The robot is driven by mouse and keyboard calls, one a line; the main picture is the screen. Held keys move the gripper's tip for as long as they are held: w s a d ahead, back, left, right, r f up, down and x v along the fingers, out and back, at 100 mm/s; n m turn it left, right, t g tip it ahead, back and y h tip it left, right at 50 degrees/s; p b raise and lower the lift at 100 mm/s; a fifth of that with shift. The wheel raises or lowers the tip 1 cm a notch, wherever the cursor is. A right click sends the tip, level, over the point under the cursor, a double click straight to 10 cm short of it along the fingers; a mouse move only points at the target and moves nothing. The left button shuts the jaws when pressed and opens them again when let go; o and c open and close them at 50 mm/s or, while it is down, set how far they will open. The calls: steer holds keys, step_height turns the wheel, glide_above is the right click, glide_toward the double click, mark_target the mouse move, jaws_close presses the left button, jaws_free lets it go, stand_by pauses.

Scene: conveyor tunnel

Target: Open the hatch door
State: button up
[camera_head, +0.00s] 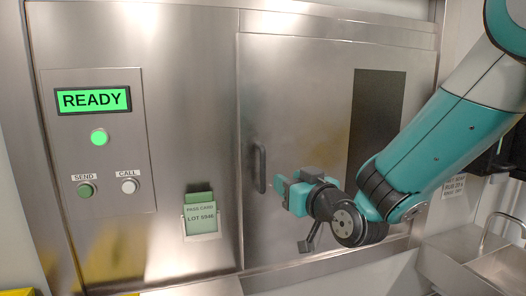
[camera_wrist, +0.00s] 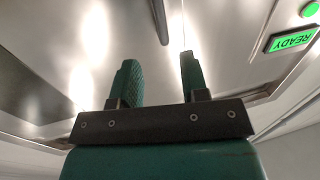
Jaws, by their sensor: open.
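The hatch door (camera_head: 310,110) is a brushed metal panel in the middle of the head view and looks shut, flush with its frame. It has a dark window (camera_head: 376,120) and a black vertical handle (camera_head: 259,167) near its left edge. My gripper (camera_head: 279,190) is just right of the handle and slightly below its middle, with teal fingers pointing left. In the wrist view, the two fingers (camera_wrist: 158,64) are apart with nothing between them. The dark handle (camera_wrist: 159,20) shows beyond the fingertips at the top, apart from them.
Left of the door is a control panel (camera_head: 99,210) with a lit green READY display (camera_head: 93,100), a green light, and SEND and CALL buttons. A green pass card (camera_head: 201,217) sits in a holder below. A metal sink (camera_head: 480,262) stands at the lower right.

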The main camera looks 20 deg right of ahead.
mark_target(265, 167)
steer(key=w+p, duration=0.1)
steer(key=w, duration=0.3)
steer(key=w+a+p, duration=0.1)
steer(key=w+p, duration=0.1)
steer(key=w, duration=0.2)
steer(key=w+a+p, duration=0.1)
steer(key=w+p, duration=0.1)
steer(key=w, duration=0.2)
steer(key=shift+a, duration=0.2)
steer(key=shift+c, duration=0.2)
jaws_close()
